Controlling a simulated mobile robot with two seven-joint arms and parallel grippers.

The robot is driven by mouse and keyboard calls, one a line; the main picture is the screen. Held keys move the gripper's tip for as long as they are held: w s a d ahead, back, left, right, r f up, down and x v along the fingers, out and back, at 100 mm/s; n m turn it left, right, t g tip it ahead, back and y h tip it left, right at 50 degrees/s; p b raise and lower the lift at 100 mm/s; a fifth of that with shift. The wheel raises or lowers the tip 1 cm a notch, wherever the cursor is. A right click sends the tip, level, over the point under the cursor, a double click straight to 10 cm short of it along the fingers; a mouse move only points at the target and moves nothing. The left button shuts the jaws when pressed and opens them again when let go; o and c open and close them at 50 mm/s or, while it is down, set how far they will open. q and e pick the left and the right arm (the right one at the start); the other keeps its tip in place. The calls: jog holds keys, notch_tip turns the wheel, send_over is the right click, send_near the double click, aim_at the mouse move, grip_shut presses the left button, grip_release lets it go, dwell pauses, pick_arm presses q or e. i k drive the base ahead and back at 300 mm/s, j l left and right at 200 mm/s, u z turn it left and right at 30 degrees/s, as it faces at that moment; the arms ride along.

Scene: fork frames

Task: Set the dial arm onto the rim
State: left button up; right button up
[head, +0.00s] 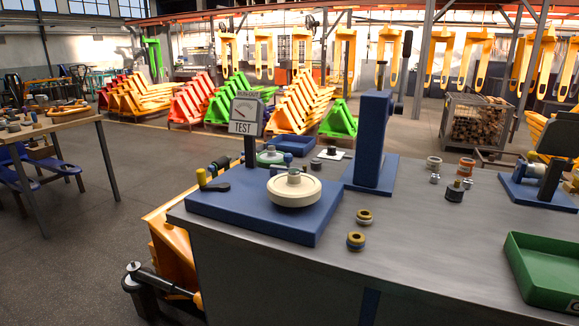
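A cream disc (294,193) with a raised rim and a grey hub lies flat on a blue fixture base (255,222) on the bench. A short black arm with a yellow upright end (203,178) lies at the base's left corner, apart from the disc. I cannot tell for sure which part is the dial arm. Neither of my grippers is in view.
Two small rings (356,240) lie right of the base. A blue column (373,140) rises behind. A green tray (548,270) is at the right edge, and a blue tray (306,143) is at the back.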

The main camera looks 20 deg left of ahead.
aim_at(288, 157)
jog(key=i+j+z, duration=0.1)
jog(key=j, duration=0.25)
jog(key=i+j+z, duration=0.1)
jog(key=i+j, duration=0.15)
jog(key=i+j+z, duration=0.1)
jog(key=j, duration=0.3)
jog(key=i, duration=0.05)
